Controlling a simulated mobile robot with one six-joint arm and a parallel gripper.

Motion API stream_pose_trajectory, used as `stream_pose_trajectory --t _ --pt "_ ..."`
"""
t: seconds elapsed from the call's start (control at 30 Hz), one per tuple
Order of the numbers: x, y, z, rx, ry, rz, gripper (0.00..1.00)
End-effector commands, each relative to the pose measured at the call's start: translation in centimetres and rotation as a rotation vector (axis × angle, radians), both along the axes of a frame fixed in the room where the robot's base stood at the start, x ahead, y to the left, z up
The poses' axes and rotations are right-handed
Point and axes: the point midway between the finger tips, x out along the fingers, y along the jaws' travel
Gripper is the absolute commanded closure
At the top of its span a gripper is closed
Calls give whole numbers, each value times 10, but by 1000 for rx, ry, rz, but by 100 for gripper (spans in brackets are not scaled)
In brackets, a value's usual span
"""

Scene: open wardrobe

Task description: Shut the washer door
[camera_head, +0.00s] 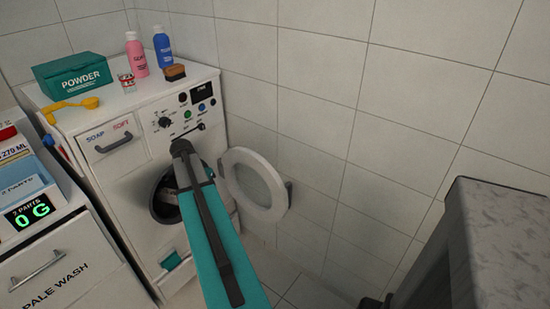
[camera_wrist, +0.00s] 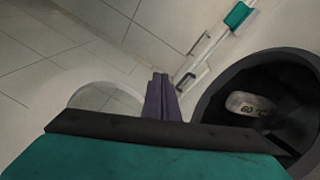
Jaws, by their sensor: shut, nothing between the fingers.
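The white washer (camera_head: 125,130) stands against the tiled wall. Its round door (camera_head: 271,208) stands open to the right of the dark drum opening (camera_head: 163,203). My teal arm crosses in front of the opening in the head view, and my gripper's fingertips are not clear there. In the wrist view my gripper (camera_wrist: 162,97) is shut and empty. It lies between the pale door ring (camera_wrist: 78,92) on the left and the drum opening (camera_wrist: 205,110) on the right. Whether it touches the door is unclear. Part of the door is hidden behind my wrist.
An item marked 60 °C (camera_wrist: 249,106) is inside the drum. A powder box (camera_head: 75,76), yellow scoop (camera_head: 72,108), pink bottle (camera_head: 136,55), blue bottle (camera_head: 163,50) and brush (camera_head: 175,72) stand on top. A grey-topped unit (camera_head: 510,240) is at right. Bare floor lies below the door.

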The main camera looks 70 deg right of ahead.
Motion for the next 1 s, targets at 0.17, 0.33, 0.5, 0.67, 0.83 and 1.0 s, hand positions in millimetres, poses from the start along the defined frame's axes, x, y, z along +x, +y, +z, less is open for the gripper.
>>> stream_pose_trajectory --t 0.17,0.33,0.5,0.67,0.83,1.0 --pt "-37 -69 57 -60 -47 -118 100" --pt "-80 -121 106 -113 -82 -217 100" --pt "-127 -162 149 -161 -110 -303 100" --pt "-167 -188 177 -194 -127 -368 100" --pt "-192 -201 192 -212 -135 -406 100" --pt "-197 -204 195 -216 -137 -413 100"
